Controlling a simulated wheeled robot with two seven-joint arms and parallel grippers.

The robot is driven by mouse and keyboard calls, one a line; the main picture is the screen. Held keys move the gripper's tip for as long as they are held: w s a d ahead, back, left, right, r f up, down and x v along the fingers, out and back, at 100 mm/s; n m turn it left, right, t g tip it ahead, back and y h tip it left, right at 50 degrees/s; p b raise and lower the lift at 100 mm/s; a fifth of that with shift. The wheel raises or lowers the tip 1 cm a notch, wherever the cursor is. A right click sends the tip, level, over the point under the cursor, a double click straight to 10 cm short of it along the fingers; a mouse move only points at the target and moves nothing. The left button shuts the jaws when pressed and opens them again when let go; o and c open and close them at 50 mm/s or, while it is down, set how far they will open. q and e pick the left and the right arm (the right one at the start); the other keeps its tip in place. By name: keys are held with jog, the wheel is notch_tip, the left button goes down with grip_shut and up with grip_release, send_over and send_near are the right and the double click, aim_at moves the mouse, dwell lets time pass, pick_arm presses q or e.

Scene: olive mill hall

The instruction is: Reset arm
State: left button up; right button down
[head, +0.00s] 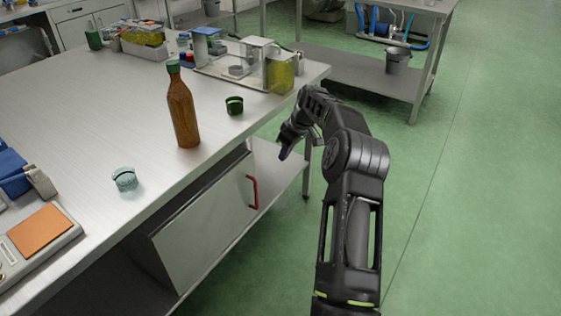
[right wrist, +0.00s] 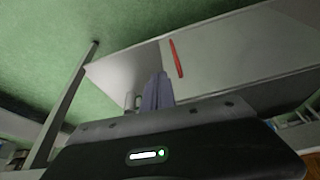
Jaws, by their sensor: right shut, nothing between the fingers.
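My right arm reaches forward from the bottom of the head view, over the green floor to the right of the steel table. My right gripper (head: 284,153) hangs beside the table's right edge, pointing down and to the left. In the right wrist view its fingers (right wrist: 158,92) are together with nothing between them. A cabinet (head: 205,222) with a red handle (head: 253,192) is under the table, near the gripper but apart from it. The red handle also shows in the right wrist view (right wrist: 176,58). My left gripper is not in view.
Clear containers (head: 280,70) stand at the back corner. The floor at right is free.

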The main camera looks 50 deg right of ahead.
jog(key=shift+s+r, duration=0.3)
jog(key=shift+r, duration=0.35)
